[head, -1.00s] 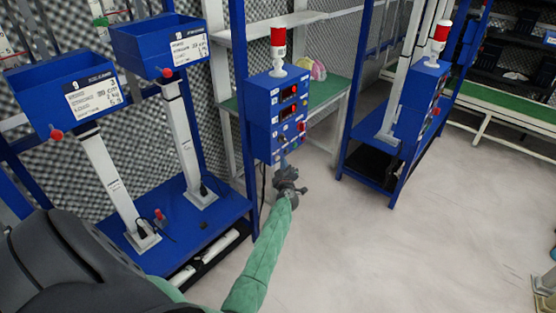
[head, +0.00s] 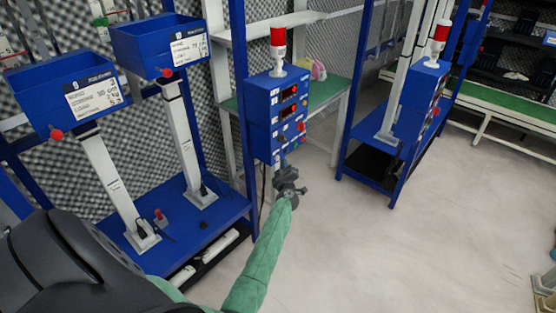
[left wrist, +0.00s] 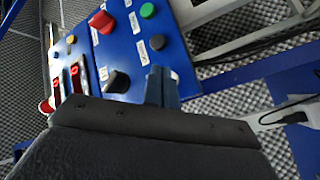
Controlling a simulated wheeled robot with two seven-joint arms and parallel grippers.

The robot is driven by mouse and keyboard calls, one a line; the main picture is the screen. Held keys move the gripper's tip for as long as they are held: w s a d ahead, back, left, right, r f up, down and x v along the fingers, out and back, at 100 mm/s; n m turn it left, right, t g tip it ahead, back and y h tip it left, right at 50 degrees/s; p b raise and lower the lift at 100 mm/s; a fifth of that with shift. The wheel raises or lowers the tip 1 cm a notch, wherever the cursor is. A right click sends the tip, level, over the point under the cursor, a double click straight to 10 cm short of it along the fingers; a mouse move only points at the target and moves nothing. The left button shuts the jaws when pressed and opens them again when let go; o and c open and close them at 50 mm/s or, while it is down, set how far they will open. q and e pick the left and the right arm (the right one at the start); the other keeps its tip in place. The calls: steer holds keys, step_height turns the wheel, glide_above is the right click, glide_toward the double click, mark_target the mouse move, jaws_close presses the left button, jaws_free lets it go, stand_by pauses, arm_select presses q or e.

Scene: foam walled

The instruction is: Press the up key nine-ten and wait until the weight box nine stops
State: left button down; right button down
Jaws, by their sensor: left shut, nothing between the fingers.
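Two blue weight boxes stand on white columns at the left in the head view: the near one (head: 30,90), which seems to be nine, and a second one (head: 135,42). Each has a white label and a red knob. The blue control box (head: 262,118) has red displays and small keys; their lettering is too small to read. My left gripper (head: 283,166) is shut and empty, just below the control box's lower front. In the left wrist view its fingers (left wrist: 162,86) are by the panel's edge, below a black key (left wrist: 158,42); contact cannot be told. My right gripper is out of view.
A red lamp (head: 278,37) tops the control box. The panel also has green (left wrist: 147,10) and red (left wrist: 101,21) keys and a black knob (left wrist: 116,81). A second blue rack (head: 372,165) stands right. The floor (head: 410,240) in front is clear.

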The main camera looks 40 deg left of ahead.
arm_select(q)
steer(key=shift+a+r, duration=0.1)
stand_by(0.5)
steer(key=shift+a+p, duration=0.3)
steer(key=shift+a, duration=0.05)
